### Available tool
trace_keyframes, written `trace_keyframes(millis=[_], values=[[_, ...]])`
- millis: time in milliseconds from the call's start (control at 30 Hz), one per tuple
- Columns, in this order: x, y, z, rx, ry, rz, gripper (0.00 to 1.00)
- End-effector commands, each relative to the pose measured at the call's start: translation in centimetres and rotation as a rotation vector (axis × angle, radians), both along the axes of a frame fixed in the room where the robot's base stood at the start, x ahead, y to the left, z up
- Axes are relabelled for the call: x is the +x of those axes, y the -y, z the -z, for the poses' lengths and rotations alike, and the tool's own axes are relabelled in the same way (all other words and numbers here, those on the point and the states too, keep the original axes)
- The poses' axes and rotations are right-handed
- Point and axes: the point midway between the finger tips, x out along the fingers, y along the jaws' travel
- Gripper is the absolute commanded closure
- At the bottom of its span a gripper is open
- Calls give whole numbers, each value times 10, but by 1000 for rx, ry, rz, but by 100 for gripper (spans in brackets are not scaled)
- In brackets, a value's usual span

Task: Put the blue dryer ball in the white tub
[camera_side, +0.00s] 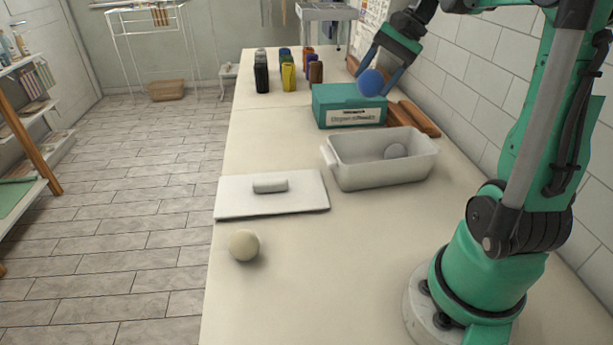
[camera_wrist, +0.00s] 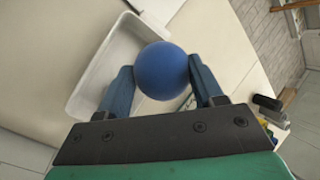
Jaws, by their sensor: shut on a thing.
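My gripper (camera_side: 380,80) is shut on the blue dryer ball (camera_side: 370,83), holding it in the air above the teal box. In the wrist view the blue ball (camera_wrist: 160,70) sits between the two fingertips. The white tub (camera_side: 365,178) stands open on the counter, nearer the side camera than the held ball.
A white lid (camera_side: 295,198) with a handle lies left of the tub. A cream ball (camera_side: 244,246) rests in front of it. The teal box (camera_side: 330,112) stands behind the tub, with brown pieces (camera_side: 415,118) beside it. Several coloured bottles (camera_side: 289,76) stand further back.

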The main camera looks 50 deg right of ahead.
Motion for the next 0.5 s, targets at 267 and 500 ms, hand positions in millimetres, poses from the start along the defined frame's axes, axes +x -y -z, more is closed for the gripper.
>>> trace_keyframes(millis=[267, 500], values=[[0, 0, 47, 0, 0, -2, 92], [0, 0, 87, 0, 0, -2, 92]])
